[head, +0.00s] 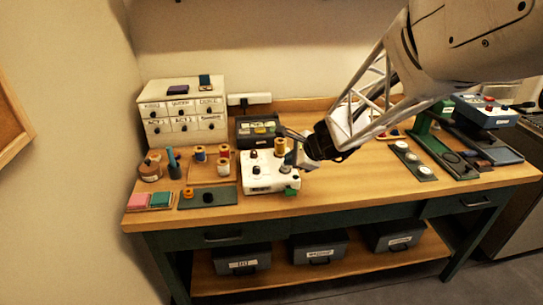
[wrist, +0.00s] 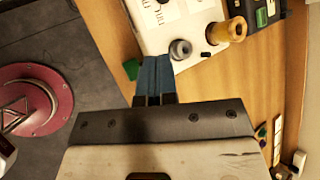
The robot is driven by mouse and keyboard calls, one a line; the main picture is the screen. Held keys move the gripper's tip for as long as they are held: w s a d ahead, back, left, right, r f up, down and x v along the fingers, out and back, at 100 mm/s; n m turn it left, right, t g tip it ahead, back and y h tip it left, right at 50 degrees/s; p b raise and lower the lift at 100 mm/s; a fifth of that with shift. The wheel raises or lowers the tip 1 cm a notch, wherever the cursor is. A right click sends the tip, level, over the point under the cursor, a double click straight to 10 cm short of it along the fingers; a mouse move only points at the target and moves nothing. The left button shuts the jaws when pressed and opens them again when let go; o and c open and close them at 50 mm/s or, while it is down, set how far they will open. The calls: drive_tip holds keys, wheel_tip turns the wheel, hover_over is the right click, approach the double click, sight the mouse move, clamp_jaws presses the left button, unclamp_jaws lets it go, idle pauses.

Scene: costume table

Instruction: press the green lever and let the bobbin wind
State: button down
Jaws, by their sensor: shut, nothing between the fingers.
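A white winding machine (head: 258,180) stands near the front of the table, left of my arm. The green lever (head: 291,191) sits low at its front right corner; the wrist view shows it as a small green piece (wrist: 131,69) beside my fingers. A gold thread spool (head: 280,146) stands on the machine's back right. In the wrist view a small grey bobbin-like part (wrist: 180,48) is near the gold spool (wrist: 228,32). My gripper (head: 291,162) is shut and empty at the machine's right side. Its blue fingers (wrist: 154,66) partly cover the machine's edge; contact with the lever cannot be told.
A rack of thread spools (head: 212,170) and a dark green tray (head: 207,197) lie left of the machine. A dark box (head: 258,130) stands behind it. A green strip with white discs (head: 413,160) lies right. Bare wood (head: 350,190) is free at front right.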

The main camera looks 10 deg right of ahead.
drive_tip(key=shift+f, duration=0.1)
approach(285, 190)
drive_tip(key=shift+w+a+f, duration=0.7)
drive_tip(key=shift+w+a, duration=0.2)
drive_tip(key=shift+w, duration=0.1)
drive_tip(key=shift+w+a+f, duration=0.65)
drive_tip(key=shift+w+a, duration=0.2)
drive_tip(key=shift+w, duration=0.1)
drive_tip(key=shift+f, duration=1.35)
idle(2.6)
drive_tip(key=shift+r, duration=1.4)
drive_tip(key=shift+r, duration=0.1)
